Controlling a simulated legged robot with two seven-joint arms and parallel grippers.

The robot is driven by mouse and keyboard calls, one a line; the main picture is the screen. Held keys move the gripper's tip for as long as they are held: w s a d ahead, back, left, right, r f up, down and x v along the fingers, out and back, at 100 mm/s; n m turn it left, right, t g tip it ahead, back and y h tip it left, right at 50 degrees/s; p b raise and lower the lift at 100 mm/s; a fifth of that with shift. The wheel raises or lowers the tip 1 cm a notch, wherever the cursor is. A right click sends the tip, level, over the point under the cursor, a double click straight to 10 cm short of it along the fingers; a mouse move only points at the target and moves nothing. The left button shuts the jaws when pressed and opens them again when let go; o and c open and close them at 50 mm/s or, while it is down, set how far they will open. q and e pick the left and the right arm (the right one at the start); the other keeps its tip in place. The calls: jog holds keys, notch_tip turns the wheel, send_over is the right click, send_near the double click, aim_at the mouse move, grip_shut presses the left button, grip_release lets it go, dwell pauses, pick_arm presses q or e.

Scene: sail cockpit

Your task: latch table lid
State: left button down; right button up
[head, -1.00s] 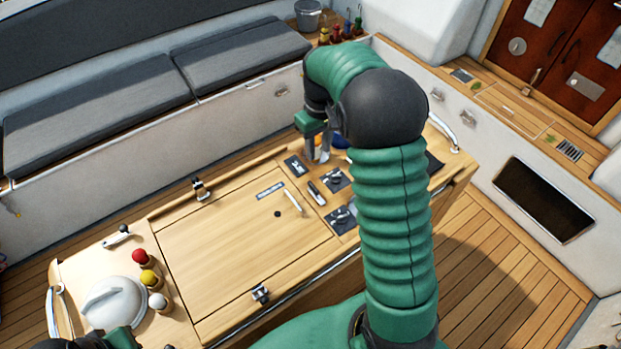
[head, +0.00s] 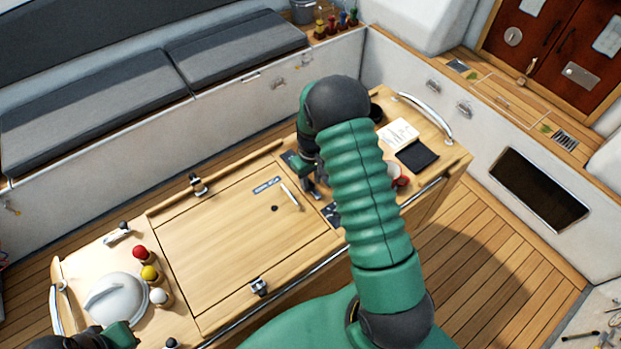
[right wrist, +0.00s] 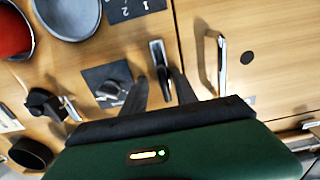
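The table lid (head: 235,245) is a flat wooden panel, lying closed in the table top. One metal latch (head: 258,287) is at its front edge and another (head: 197,185) at its back edge; I cannot tell their settings. A pale handle (head: 291,197) and a dark round spot sit near its right end; the handle also shows in the right wrist view (right wrist: 221,65). My right gripper (head: 313,190) is low over the table, just right of the lid. In the right wrist view its fingers (right wrist: 165,85) are apart, with a metal-and-black tool (right wrist: 160,62) beyond them. My left gripper (head: 105,338) is partly cut off.
A white domed lid (head: 115,298) and red, yellow and white knobs (head: 149,272) stand left of the lid. Bowls (right wrist: 68,15), dark mats and small items crowd the right side. A notebook (head: 397,134) lies farther right. A grab rail (head: 425,115) edges the table.

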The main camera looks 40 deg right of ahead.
jog(key=shift+a+r, duration=0.1)
jog(key=shift+a, duration=0.15)
jog(key=shift+c, duration=0.8)
jog(key=shift+a, duration=0.2)
grip_shut()
pick_arm(q)
jog(key=shift+a, duration=0.4)
jog(key=shift+d, duration=0.15)
pick_arm(e)
jog(key=shift+d, duration=0.15)
